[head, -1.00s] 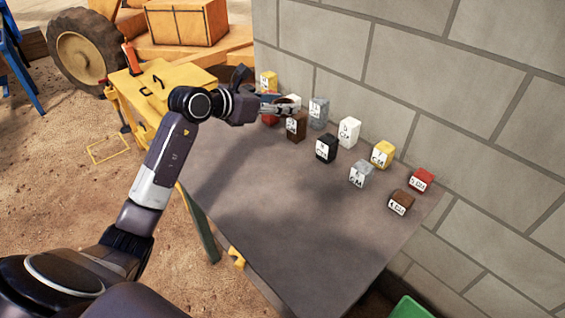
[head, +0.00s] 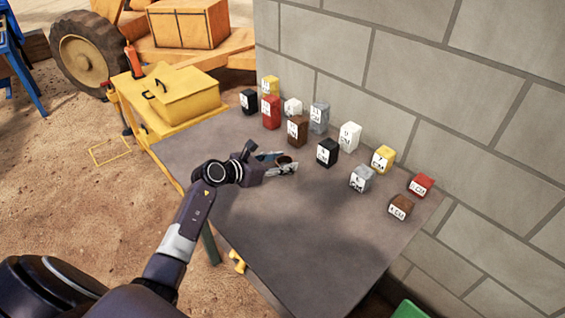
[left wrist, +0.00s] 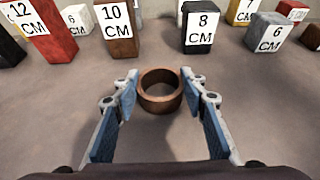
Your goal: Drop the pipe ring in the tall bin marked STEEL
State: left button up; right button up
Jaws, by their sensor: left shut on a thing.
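The pipe ring (left wrist: 160,104) is a short, brown, copper-coloured ring with an open middle. In the left wrist view it sits between the fingertips of my left gripper (left wrist: 160,92), which is shut on it. In the head view the ring (head: 285,160) shows small at the tip of the left gripper (head: 283,166), over the table in front of the blocks. The exact gap to the table is hard to tell. The tall bin marked STEEL is not in view. My right gripper is not in view.
Several blocks labelled in CM stand on the table (head: 290,240), among them a brown 10 CM block (left wrist: 116,28) and a black 8 CM block (left wrist: 201,28). A block wall is behind. A yellow box (head: 182,95) is at left, a green edge (head: 408,310) at bottom right.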

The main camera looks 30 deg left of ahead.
pick_arm(q)
jog(key=shift+f, duration=0.15)
jog(key=shift+f, duration=0.15)
jog(key=o, duration=1.4)
jog(key=shift+c, duration=0.2)
